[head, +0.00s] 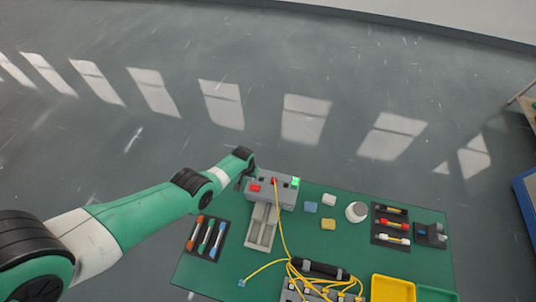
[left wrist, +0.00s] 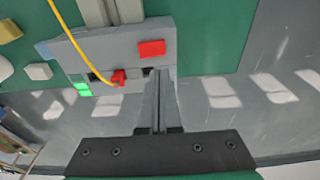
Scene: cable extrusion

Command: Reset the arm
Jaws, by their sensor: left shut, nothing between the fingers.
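My left gripper (head: 243,184) reaches in from the left at the left end of a grey box (head: 284,194). In the left wrist view its fingers (left wrist: 160,76) are together and empty, with the tips at the edge of the box (left wrist: 105,45). I cannot tell whether they touch it. The box has a red button (left wrist: 151,48), a lit green light (left wrist: 83,89) and a red plug (left wrist: 118,77) with a yellow cable (left wrist: 75,42). The cable runs down to a bundle in the head view. My right gripper is not in view.
On the green table (head: 340,255) are screwdrivers (head: 208,236) at left, a white round piece (head: 356,211), small blocks (head: 328,224), a dark tray of coloured parts (head: 390,225) and a yellow bin (head: 393,289). A grey rail (head: 261,230) extends below the box.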

